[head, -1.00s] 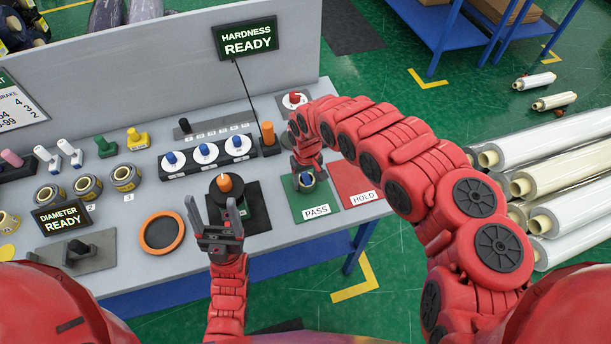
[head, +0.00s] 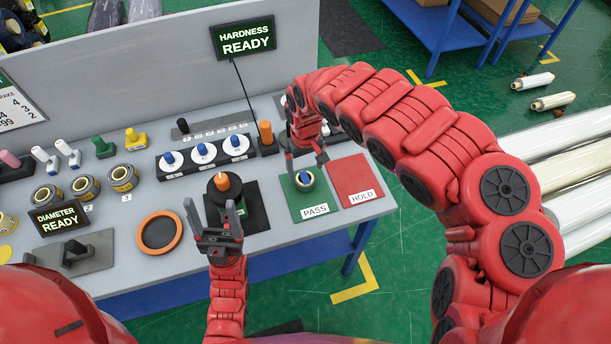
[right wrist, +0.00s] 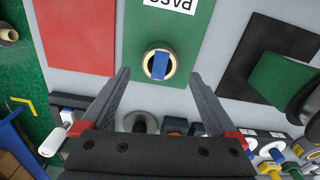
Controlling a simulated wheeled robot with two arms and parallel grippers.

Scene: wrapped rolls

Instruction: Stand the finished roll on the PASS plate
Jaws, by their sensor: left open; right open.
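The green PASS plate (head: 322,204) lies at the right front of the bench. A roll (head: 304,180) with a blue piece in its core stands on it; it also shows in the right wrist view (right wrist: 150,72). My right gripper (head: 307,162) is open just behind and above the roll. In the right wrist view its fingers (right wrist: 158,95) are spread and empty, with the roll beyond the tips. My left gripper (head: 216,215) is open and empty, in front of the dark stand with an orange-topped post (head: 222,182).
The red HOLD plate (head: 355,178) is right of the PASS plate and bare. Several wrapped rolls (head: 124,177) stand at the left. An orange ring (head: 160,232) lies at the front. White discs with blue knobs (head: 203,151) stand behind. A HARDNESS READY display (head: 245,40) is at the back.

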